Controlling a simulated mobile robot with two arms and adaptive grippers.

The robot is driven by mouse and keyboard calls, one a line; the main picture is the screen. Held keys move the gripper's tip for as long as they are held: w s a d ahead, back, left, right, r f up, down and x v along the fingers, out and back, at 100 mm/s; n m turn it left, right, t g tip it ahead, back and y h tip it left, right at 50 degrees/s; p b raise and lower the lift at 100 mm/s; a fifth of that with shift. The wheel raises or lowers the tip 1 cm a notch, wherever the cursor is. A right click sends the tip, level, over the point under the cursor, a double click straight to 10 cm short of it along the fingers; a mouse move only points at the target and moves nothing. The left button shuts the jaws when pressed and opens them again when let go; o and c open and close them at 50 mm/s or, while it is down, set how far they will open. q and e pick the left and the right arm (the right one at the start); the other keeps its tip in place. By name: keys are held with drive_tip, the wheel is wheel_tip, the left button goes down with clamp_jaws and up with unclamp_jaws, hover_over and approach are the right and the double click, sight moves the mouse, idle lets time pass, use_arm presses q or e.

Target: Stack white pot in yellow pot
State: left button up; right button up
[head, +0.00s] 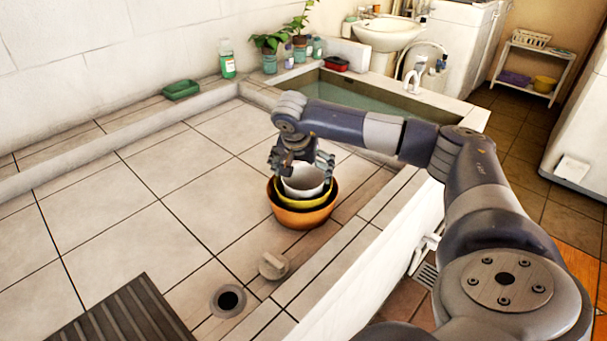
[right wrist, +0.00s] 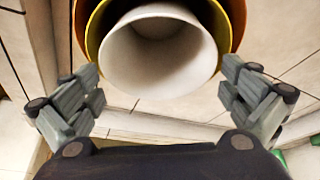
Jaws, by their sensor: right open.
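The white pot (head: 304,181) sits inside the yellow pot (head: 318,204), and the yellow pot sits inside a larger orange pot (head: 300,217) on the tiled basin floor. In the right wrist view the white pot (right wrist: 158,55) is innermost, with the yellow pot (right wrist: 93,30) and the orange pot (right wrist: 238,18) around it. My right gripper (head: 302,168) is over the nested pots. Its fingers (right wrist: 162,92) are spread wide and stand apart from the white pot, with nothing held between them. My left gripper is not in view.
A drain hole (head: 229,300) and a round plug (head: 272,265) lie in front of the pots. A dark ribbed mat (head: 115,315) is at the lower left. A green soap dish (head: 181,89) and a bottle (head: 227,64) stand on the back ledge. Tiles left of the pots are clear.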

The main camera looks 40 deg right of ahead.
drive_tip(key=v, duration=1.1)
drive_tip(key=shift+r, duration=0.1)
